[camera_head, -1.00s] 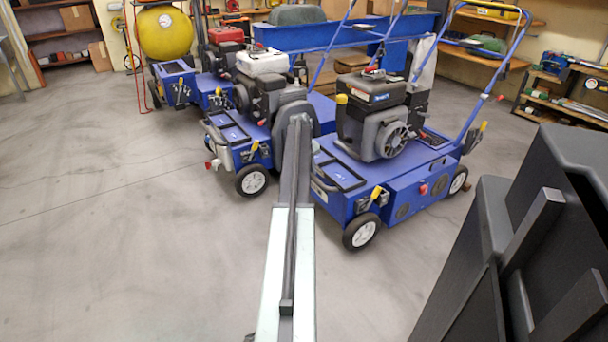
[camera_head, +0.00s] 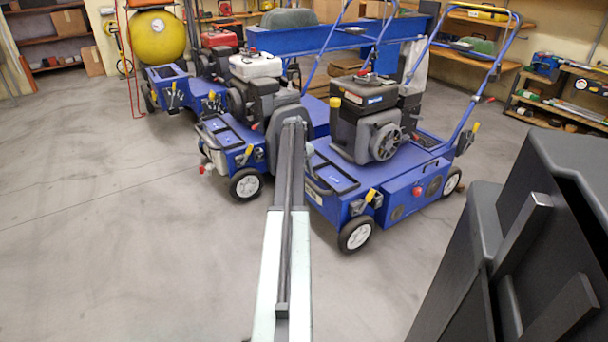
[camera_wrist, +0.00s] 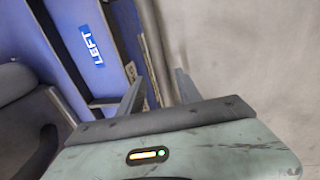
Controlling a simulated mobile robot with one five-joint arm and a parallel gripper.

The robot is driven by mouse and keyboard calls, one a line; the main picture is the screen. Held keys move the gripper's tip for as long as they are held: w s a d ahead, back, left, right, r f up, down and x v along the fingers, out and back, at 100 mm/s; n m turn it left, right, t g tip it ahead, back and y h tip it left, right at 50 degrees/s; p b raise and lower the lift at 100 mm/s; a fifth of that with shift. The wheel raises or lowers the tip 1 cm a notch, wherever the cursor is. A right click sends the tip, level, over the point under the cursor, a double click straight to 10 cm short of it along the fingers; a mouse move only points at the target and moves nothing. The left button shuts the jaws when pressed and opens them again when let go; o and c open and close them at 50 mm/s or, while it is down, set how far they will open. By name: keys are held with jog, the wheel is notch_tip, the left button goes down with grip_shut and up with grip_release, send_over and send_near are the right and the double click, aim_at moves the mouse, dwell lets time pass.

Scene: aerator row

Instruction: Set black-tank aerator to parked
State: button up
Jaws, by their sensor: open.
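The black-tank aerator (camera_head: 375,122) is the nearest machine, right of my arm in the head view. It is blue with a black tank on its engine. A yellow-handled lever (camera_head: 371,195) tilts up and right at its near front corner, above the front wheel. Another yellow-handled lever (camera_head: 474,130) stands at its rear right. I cannot tell which machine that surface belongs to. In the head view my arm hides the gripper's fingers.
A white-tank aerator (camera_head: 256,66) stands just left of my arm, close to the black-tank one. A red-tank aerator (camera_head: 218,40) is farther back. A yellow round tank (camera_head: 157,36) stands at the back left. The floor (camera_head: 110,230) at left is clear.

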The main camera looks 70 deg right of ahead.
jog(key=s+p+v, duration=0.1)
jog(key=p+v, duration=0.5)
jog(key=v, duration=0.1)
jog(key=shift+w+r+p, duration=0.25)
jog(key=shift+w+p, duration=0.1)
jog(key=shift+w, duration=0.15)
